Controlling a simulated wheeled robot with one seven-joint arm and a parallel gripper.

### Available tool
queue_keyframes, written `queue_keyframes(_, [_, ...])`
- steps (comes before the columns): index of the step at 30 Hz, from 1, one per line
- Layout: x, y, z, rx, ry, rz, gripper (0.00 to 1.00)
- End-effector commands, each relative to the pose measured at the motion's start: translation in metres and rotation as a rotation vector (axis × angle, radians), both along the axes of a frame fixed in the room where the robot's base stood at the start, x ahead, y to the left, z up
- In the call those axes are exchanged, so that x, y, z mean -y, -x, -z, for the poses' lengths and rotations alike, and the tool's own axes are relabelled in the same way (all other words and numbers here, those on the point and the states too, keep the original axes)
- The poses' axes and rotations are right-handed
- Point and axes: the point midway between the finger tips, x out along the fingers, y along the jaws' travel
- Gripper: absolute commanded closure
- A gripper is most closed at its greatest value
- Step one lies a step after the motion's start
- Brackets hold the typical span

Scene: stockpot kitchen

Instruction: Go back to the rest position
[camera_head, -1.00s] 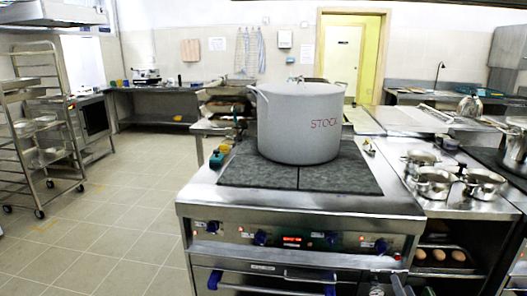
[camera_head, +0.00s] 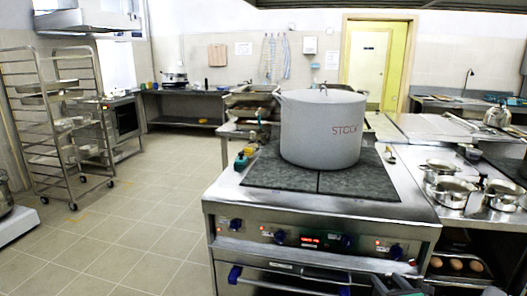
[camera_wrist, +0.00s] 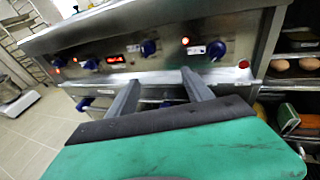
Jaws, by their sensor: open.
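My gripper (camera_wrist: 160,90) shows in the wrist view as two grey fingers spread apart. It is open, with nothing between the fingers. It points at the front of the steel stove (camera_wrist: 225,75), below the knobs. I cannot tell how far off the stove front is. In the head view a dark part at the bottom edge, in front of the stove (camera_head: 225,207), seems to be the end of my arm. The large grey stockpot (camera_head: 320,150), marked "STOCK", stands upright with its lid on the dark hotplate (camera_head: 270,175), apart from my gripper.
Small pots (camera_head: 452,190) stand on the counter right of the stove. Eggs (camera_head: 456,264) lie on a shelf below. A wheeled rack (camera_head: 62,130) stands at the left. The tiled floor (camera_head: 140,210) between rack and stove is clear.

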Motion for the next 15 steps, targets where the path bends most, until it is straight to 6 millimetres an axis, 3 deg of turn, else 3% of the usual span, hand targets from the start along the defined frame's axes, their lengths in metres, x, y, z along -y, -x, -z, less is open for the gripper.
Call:
queue_keyframes(1, [-0.022, -0.008, -0.018, -0.027, 0.104, -0.072, 0.41])
queue_keyframes(5, [-0.089, -0.016, -0.053, -0.113, 0.481, -0.32, 0.41])
queue_keyframes(8, [-0.157, -0.003, -0.09, -0.173, 0.898, -0.612, 0.41])
queue_keyframes(9, [-0.184, 0.01, -0.104, -0.188, 1.079, -0.749, 0.41])
queue_keyframes(12, [-0.235, 0.057, -0.141, -0.193, 1.507, -1.092, 0.41])
queue_keyframes(15, [-0.268, 0.12, -0.176, -0.153, 1.866, -1.439, 0.41])
